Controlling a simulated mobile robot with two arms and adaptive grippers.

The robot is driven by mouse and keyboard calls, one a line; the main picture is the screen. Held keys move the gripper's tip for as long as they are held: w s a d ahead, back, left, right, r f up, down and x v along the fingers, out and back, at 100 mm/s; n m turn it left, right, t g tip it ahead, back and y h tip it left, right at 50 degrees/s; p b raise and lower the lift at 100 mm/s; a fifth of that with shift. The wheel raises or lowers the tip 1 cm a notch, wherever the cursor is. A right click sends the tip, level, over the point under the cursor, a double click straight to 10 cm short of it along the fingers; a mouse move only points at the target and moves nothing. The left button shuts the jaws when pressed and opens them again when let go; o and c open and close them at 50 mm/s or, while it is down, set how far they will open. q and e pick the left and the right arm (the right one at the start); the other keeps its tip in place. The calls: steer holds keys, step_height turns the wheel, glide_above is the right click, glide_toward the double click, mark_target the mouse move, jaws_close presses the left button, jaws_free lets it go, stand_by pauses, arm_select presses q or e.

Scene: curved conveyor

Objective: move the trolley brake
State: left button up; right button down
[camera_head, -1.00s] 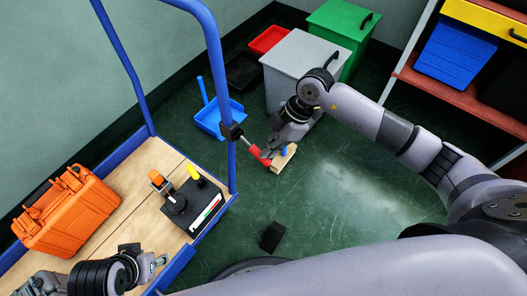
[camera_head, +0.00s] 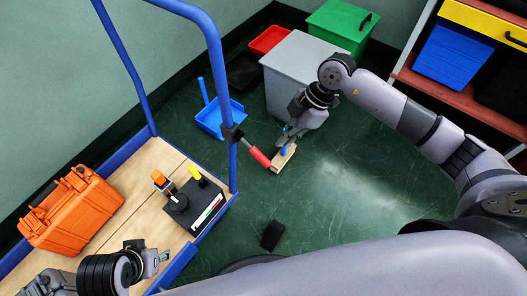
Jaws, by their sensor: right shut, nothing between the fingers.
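The trolley (camera_head: 207,228) has blue rails and a wooden deck at the left. Its brake lever (camera_head: 258,156) has a grey rod and a red handle. It sticks out from a black clamp (camera_head: 233,133) on the near blue post and slopes down to the right. My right gripper (camera_head: 284,141) is shut and empty just above and right of the red handle, seemingly apart from it. My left gripper (camera_head: 160,259) is low over the deck, and its finger gap is unclear.
An orange case (camera_head: 72,212) and a black control box (camera_head: 197,207) stand on the deck. A grey bin (camera_head: 290,75) and blue dustpan (camera_head: 213,122) are behind.

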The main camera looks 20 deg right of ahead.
steer(key=v, duration=0.8)
steer(key=shift+r, duration=0.3)
steer(key=shift+d, duration=0.1)
